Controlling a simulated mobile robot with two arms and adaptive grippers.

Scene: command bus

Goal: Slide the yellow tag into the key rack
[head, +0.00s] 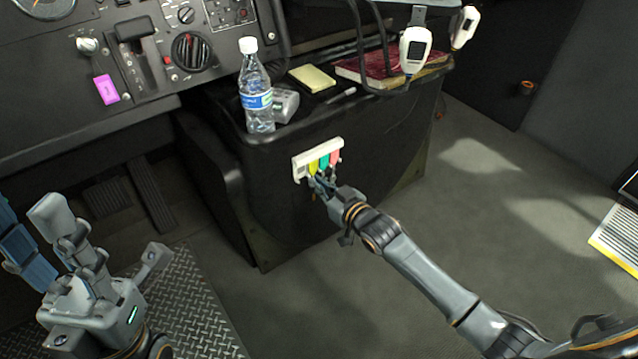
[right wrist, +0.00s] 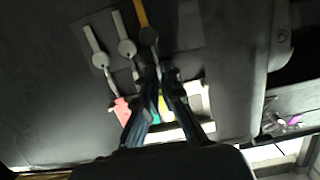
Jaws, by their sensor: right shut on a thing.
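The pale key rack (head: 303,163) is fixed to the front of the dark console in the head view. A teal tag (head: 324,162) and a pink tag (head: 335,157) sit in it. The yellow tag (head: 313,168) is at the rack's left part, its lower end hidden by my right gripper (head: 321,182), which is shut on it. I cannot tell how deep it sits. My left gripper (head: 105,235) is open and empty at lower left.
Keys with round grey heads (right wrist: 127,47) hang against the console. A water bottle (head: 256,95), yellow notepad (head: 312,78) and red book (head: 375,68) lie or stand on top of the console.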

